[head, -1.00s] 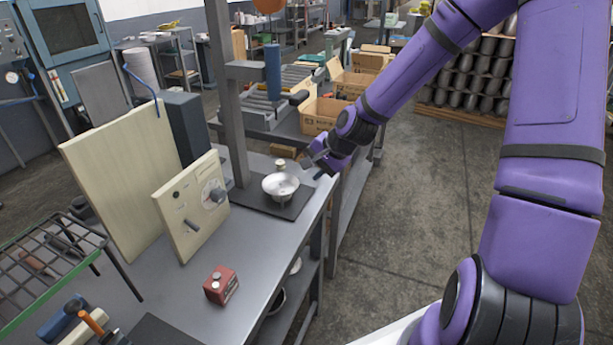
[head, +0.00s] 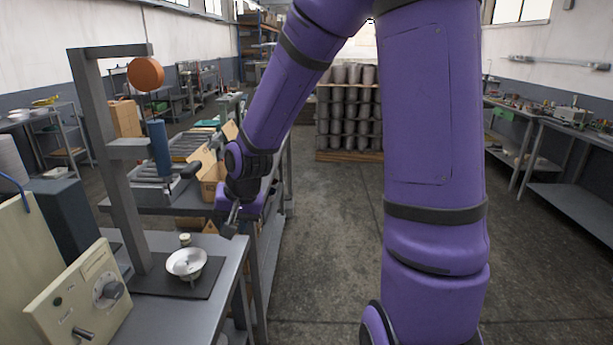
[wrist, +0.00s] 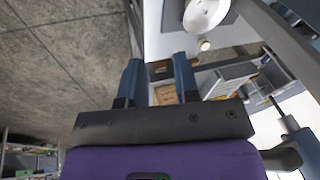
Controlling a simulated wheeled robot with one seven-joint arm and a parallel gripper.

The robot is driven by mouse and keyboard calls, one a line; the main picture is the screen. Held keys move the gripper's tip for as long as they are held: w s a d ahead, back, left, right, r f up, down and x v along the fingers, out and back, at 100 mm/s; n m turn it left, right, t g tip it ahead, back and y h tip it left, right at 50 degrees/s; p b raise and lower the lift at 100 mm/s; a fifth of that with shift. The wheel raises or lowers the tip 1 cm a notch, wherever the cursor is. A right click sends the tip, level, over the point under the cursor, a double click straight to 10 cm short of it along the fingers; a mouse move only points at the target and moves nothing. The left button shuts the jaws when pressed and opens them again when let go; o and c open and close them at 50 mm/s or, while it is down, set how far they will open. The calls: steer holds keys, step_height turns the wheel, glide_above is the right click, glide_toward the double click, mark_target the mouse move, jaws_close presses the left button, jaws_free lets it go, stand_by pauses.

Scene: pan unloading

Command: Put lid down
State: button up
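A shallow white round dish (head: 187,262) sits on a dark plate (head: 205,283) near the bench's right edge. It also shows at the top of the wrist view (wrist: 205,12). I cannot tell whether this dish is the lid or a pan; no other clear lid shows. A small cream knob-like piece (head: 185,240) stands just behind the dish. My gripper (head: 232,228) is above the bench edge, up and right of the dish and apart from it. In the wrist view its two fingers (wrist: 160,75) are spread with nothing held between them.
A dark upright stand (head: 120,180) with a blue cylinder (head: 159,150) and an orange disc (head: 146,74) rises beside the dish. A cream panel with a dial (head: 85,295) stands at left. Cardboard boxes (head: 212,180) lie behind. The floor at right is open.

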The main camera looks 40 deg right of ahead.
steer(key=s+d+r+n+t+h, duration=0.1)
steer(key=s+r+n, duration=0.5)
steer(key=s+r, duration=1.3)
steer(key=s, duration=0.4)
steer(key=shift+d, duration=0.25)
stand_by(1.1)
